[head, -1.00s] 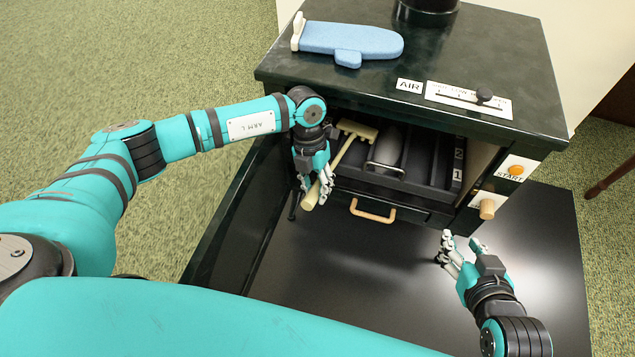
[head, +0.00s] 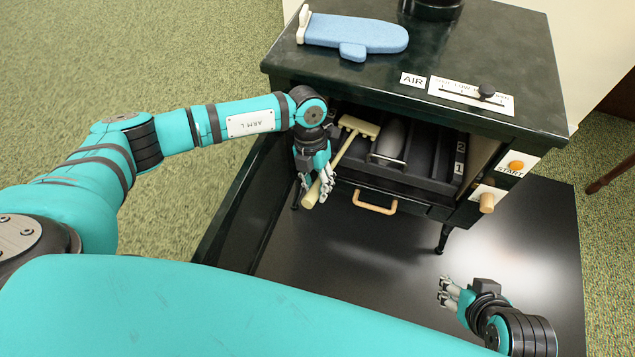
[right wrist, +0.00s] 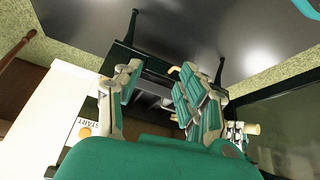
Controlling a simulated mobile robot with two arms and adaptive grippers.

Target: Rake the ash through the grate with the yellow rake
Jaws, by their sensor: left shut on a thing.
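The yellow rake (head: 345,150) is pale yellow, with its handle in my left gripper (head: 318,188) and its crossbar head inside the stove (head: 530,80) opening, at the left of the firebox. My left gripper is shut on the handle in front of the opening. The dark grate (head: 432,160) shows as ridged slots inside, with numbered marks 1 and 2 at its right. I cannot make out ash clearly. My right gripper (head: 447,291) is open and empty, low over the black floor plate, away from the stove. Its spread fingers show in the right wrist view (right wrist: 155,92).
A grey rounded object with a metal handle (head: 388,145) lies in the firebox beside the rake head. A drawer with a wooden handle (head: 375,203) is below. The black floor plate (head: 350,250) is clear.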

